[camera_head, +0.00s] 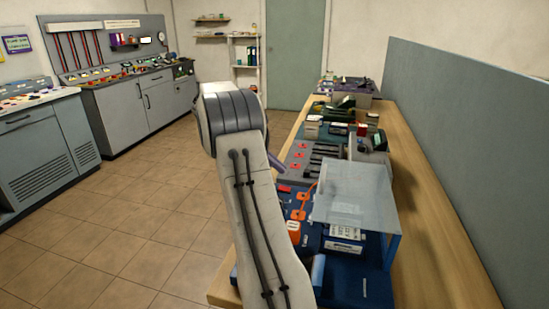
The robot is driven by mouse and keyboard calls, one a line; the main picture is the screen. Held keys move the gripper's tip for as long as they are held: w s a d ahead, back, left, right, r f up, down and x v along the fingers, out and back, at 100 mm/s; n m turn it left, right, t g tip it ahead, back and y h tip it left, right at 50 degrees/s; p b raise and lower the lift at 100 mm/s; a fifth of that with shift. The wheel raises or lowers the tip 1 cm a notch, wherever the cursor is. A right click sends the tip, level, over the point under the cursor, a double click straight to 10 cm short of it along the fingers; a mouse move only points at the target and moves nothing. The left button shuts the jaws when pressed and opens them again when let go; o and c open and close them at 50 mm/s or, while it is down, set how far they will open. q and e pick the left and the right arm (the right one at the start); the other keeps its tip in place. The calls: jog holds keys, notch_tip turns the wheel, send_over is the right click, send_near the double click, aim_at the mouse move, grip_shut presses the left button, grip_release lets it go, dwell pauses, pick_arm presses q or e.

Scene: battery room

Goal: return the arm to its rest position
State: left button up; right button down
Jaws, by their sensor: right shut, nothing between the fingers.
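My right arm (262,220) rises from the bottom middle to a thick rounded joint (232,112) with dark grey bands. Two black cables run along its pale link. The arm stands in front of the left edge of the wooden bench (440,235). My right gripper is mostly hidden by the arm, and its fingertips cannot be made out clearly. It is shut and holds nothing that I can see. My left arm and gripper are not in view.
Close to the arm's right are a clear cover (352,193) on blue supports and an orange connector (294,227). Further equipment lines the bench up to a grey partition (465,140). Grey cabinets (145,108) stand at left. The tiled floor (130,215) between is clear.

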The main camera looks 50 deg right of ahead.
jog(key=shift+w, duration=0.15)
jog(key=w+a+n+t+p, duration=0.35)
jog(key=a+n+t, duration=0.25)
jog(key=a+n, duration=1.6)
jog(key=s+a+f+n+t+y+p, duration=0.1)
jog(key=s+a+n+y, duration=0.1)
jog(key=s+a+n, duration=0.6)
jog(key=s+a+f+n+t+y+p, duration=0.1)
jog(key=s+a+n, duration=0.7)
jog(key=a, duration=0.9)
jog(key=shift+s+a+f+n+t+y+p, duration=0.35)
jog(key=shift+s+t+y+p, duration=0.3)
jog(key=shift+s+y, duration=0.5)
jog(key=shift+w, duration=0.1)
